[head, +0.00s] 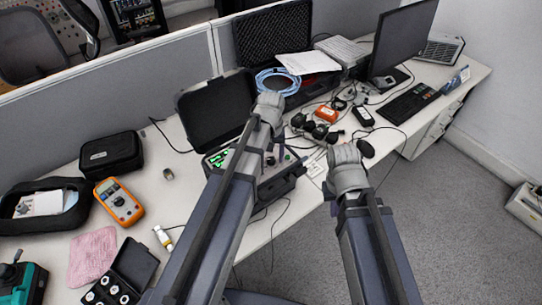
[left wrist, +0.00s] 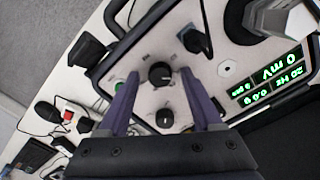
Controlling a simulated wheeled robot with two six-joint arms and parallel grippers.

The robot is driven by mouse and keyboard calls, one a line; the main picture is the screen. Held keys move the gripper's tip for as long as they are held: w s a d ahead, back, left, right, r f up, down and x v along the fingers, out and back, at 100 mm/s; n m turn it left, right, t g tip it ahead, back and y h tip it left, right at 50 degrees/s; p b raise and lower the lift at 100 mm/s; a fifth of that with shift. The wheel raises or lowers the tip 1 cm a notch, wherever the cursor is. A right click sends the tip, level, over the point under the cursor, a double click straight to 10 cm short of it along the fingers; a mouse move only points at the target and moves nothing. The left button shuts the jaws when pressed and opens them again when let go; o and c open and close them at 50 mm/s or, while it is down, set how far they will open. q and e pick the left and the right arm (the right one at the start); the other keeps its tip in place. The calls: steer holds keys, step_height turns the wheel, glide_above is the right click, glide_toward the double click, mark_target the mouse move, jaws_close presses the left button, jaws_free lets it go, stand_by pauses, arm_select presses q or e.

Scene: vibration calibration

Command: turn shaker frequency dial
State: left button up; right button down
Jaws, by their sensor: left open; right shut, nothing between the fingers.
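The shaker unit has a light panel in a black open case (head: 214,112). Its green display (left wrist: 268,80) appears upside down in the left wrist view and seems to read 0 mV and 20 Hz. A larger black dial (left wrist: 160,74) and a smaller black dial (left wrist: 165,117) sit on the panel; their labels are too small to read. My left gripper (left wrist: 158,92) is open, its two purple fingers on either side of the larger dial with gaps between. In the head view my left gripper (head: 276,155) is over the panel. My right gripper's fingers are hidden behind my right arm.
A coiled blue cable (head: 277,82) lies behind the case. An orange multimeter (head: 119,201) and a black pouch (head: 111,151) are to the left. Headphones, small boxes and cables crowd the right, near a keyboard (head: 408,104) and monitor (head: 402,38). Bare desk shows left of the case.

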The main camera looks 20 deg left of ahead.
mark_target(271, 159)
arm_select(q)
steer(key=shift+r+p, duration=3.8)
steer(key=shift+r, duration=0.1)
arm_select(e)
step_height(271, 159, up, 8)
steer(key=shift+f, duration=0.15)
arm_select(q)
steer(key=s+d+f+m+y+b, duration=0.1)
steer(key=s+d+m, duration=0.6)
steer(key=s+d, duration=0.3)
steer(key=s, duration=0.4)
steer(key=shift+s+d+f+b, duration=0.2)
steer(key=shift+s+d+b, duration=0.1)
steer(key=shift+d, duration=0.1)
arm_select(e)
steer(key=shift+f, duration=0.75)
arm_select(q)
steer(key=shift+w, duration=0.1)
